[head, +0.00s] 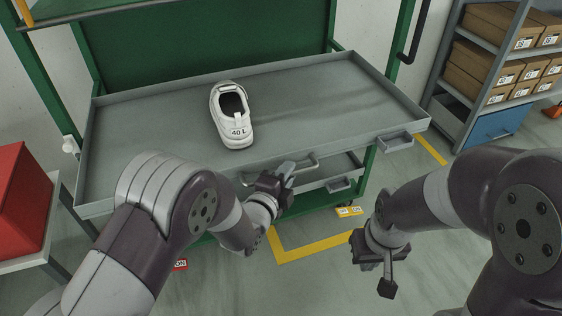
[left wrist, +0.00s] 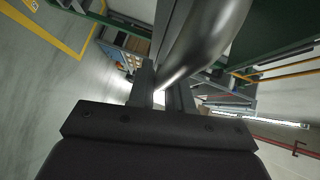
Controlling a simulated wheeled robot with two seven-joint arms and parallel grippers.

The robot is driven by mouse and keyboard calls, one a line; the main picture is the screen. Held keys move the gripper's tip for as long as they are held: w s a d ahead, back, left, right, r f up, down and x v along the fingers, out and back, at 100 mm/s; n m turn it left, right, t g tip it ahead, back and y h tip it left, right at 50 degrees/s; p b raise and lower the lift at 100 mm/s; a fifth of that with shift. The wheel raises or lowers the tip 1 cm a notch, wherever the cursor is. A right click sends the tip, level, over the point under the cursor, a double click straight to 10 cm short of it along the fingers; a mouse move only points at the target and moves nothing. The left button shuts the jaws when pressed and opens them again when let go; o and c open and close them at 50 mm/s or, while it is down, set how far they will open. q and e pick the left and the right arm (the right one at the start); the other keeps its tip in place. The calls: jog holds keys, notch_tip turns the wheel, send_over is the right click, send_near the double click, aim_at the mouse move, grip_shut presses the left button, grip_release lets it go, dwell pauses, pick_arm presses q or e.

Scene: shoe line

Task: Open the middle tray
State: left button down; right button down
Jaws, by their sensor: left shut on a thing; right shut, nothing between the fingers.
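A green rack holds a wide grey upper tray (head: 300,96) with a white shoe (head: 232,116) marked "40 L" on it. Below its front edge, part of a lower grey tray (head: 335,165) shows. In the left wrist view the shiny curved bar (left wrist: 205,45) runs at the fingers (left wrist: 160,95). My right gripper (head: 387,284) is shut and empty, above the floor right of the rack.
A shelf with cardboard boxes (head: 488,60) and a blue bin (head: 497,126) stands at the right. A red box (head: 20,200) sits on a stand at the left. Yellow floor tape (head: 318,247) runs before the rack. The floor around my right gripper is clear.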

pick_arm(q)
jog(key=shift+s+d, duration=0.25)
jog(key=shift+s, duration=0.65)
jog(key=c, duration=1.2)
grip_release()
jog(key=shift+o, duration=0.2)
jog(key=p+v, duration=0.2)
jog(key=v, duration=1)
jog(key=shift+s+a+p, duration=0.2)
jog(key=shift+s+p, duration=0.1)
